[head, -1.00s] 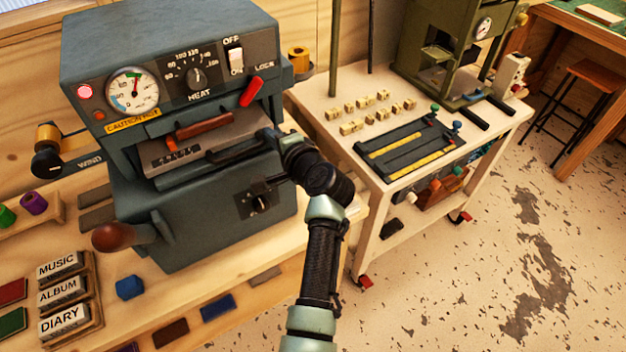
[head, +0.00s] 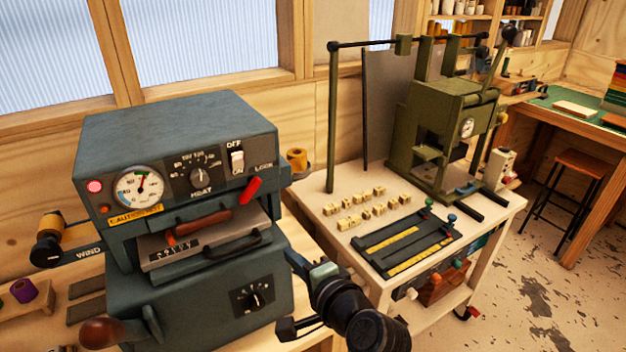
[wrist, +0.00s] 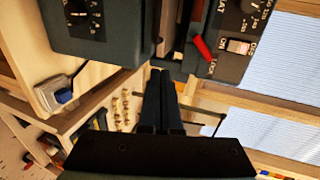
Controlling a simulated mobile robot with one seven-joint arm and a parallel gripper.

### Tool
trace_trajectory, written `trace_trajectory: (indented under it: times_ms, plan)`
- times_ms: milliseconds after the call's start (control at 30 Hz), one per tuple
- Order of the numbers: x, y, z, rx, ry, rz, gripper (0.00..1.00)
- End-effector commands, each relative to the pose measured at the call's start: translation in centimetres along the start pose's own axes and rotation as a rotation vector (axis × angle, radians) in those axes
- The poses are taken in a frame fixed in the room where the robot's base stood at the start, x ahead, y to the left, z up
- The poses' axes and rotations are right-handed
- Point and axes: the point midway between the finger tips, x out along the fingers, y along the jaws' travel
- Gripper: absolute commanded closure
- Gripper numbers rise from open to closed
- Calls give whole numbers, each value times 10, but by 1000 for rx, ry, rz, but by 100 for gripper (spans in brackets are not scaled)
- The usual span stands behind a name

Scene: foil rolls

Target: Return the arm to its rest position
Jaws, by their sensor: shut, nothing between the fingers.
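My arm (head: 360,312) shows at the bottom centre of the head view, in front of the gap between the grey machine and the cart. My gripper (wrist: 161,75) shows in the wrist view with its two dark fingers together and nothing between them. In the wrist view the fingers point toward the side of the grey machine. Whether they touch anything is hard to tell, but they appear apart from it.
The grey heat machine (head: 190,150) stands left on a wooden bench, with a gauge, red lever and dark handle. A cart (head: 310,190) at right carries a green press (head: 440,140), small brass blocks and a black tray (head: 410,243).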

Motion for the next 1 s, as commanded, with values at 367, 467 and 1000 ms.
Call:
trace_trajectory:
  times_ms: [367, 467, 1000]
  plan:
    - [-77, -184, -27, -713, 424, -196, 100]
    - [-124, -245, -21, -940, 611, -256, 100]
    - [-320, -384, 55, -1499, 1338, -377, 100]
